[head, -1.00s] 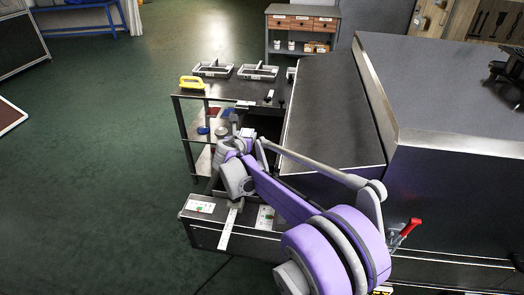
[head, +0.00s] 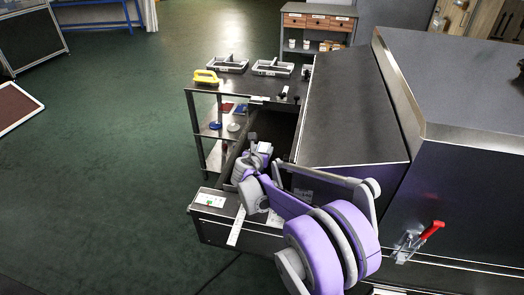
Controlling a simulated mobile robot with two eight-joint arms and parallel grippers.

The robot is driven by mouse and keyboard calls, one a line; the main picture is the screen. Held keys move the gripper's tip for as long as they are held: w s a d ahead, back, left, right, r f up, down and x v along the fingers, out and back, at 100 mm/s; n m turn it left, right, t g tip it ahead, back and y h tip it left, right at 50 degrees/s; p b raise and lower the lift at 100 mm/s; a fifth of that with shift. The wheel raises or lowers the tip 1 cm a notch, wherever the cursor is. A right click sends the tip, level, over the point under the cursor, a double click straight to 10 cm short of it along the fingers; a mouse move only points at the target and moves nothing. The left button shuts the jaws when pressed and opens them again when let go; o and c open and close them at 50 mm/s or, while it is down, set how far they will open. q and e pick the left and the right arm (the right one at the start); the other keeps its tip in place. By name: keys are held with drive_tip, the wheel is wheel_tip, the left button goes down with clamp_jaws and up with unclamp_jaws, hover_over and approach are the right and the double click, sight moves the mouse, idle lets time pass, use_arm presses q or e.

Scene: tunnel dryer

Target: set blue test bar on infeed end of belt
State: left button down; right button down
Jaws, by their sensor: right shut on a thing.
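My right gripper (head: 256,151) is over the infeed opening at the near left end of the dryer. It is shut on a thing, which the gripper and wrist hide. I take it to be the blue test bar, but I cannot make out its colour or shape. The belt (head: 279,125) shows as a dark strip between the side table and the sloping hood, partly covered by my arm. I cannot tell whether the held thing touches it. My left gripper is not in view.
A steel side table (head: 235,83) carries grey trays (head: 273,67) and a yellow-handled item (head: 205,77); a blue disc (head: 215,125) lies on its shelf. The sloping hood (head: 350,110) bounds the infeed on the right. A red-handled clamp (head: 431,230) sticks out.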

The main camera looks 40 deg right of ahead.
drive_tip(key=shift+c, duration=0.9)
unclamp_jaws()
drive_tip(key=shift+f, duration=0.1)
drive_tip(key=shift+r, duration=0.25)
drive_tip(key=p+v, duration=0.1)
drive_tip(key=v, duration=1.1)
drive_tip(key=shift+f+p, duration=0.15)
drive_tip(key=shift+p, duration=0.15)
